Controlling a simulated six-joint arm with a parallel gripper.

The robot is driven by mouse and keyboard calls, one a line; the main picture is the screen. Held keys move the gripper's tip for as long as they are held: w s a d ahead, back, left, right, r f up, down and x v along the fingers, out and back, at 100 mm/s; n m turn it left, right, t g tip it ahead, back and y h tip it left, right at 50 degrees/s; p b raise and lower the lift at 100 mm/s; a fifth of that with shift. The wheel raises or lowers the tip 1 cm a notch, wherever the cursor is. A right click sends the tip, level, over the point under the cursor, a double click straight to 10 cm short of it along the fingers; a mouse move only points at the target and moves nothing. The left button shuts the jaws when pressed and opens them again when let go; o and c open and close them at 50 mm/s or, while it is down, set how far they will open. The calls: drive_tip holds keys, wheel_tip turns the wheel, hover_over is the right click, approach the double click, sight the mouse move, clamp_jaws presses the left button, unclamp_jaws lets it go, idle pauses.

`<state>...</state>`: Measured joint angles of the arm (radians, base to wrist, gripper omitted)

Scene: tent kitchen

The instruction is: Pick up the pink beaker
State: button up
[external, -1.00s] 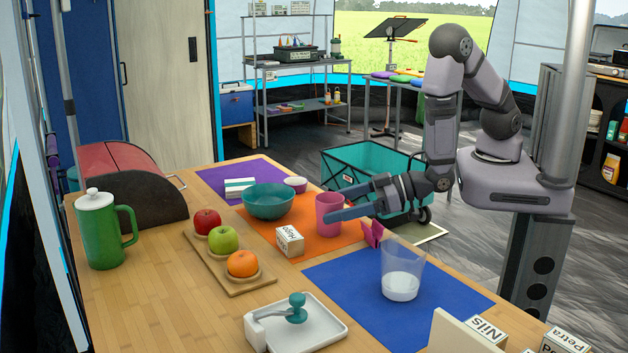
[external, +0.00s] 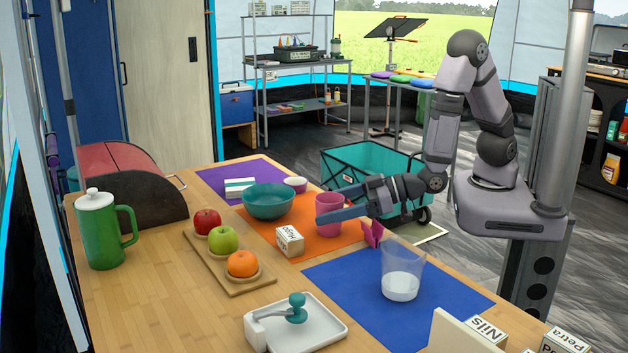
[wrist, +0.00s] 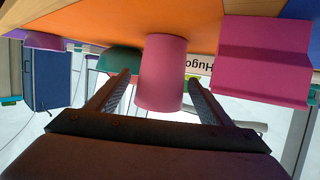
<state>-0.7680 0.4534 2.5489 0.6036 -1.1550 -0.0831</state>
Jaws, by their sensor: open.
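The pink beaker (external: 330,200) stands upright on the orange mat (external: 292,222), beside the teal bowl. My gripper (external: 322,218) is open and held level at the beaker's height, and its fingers cover part of the beaker's side in the external view. In the wrist view the beaker (wrist: 162,62) shows between the two spread fingers (wrist: 160,80). I cannot tell whether either finger touches it.
A pink folded holder (external: 372,234) stands close to my gripper. A "Hugo" block (external: 290,240) and the teal bowl (external: 268,203) are near the beaker. A clear beaker with white contents (external: 402,275) stands on the blue mat (external: 340,290).

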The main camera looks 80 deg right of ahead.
drive_tip(key=shift+f+b, duration=0.2)
drive_tip(key=shift+b, duration=0.15)
drive_tip(key=shift+w+r, duration=0.1)
drive_tip(key=shift+w, duration=0.1)
drive_tip(key=shift+x, duration=1.65)
drive_tip(key=shift+r, duration=0.1)
drive_tip(key=c, duration=1.2)
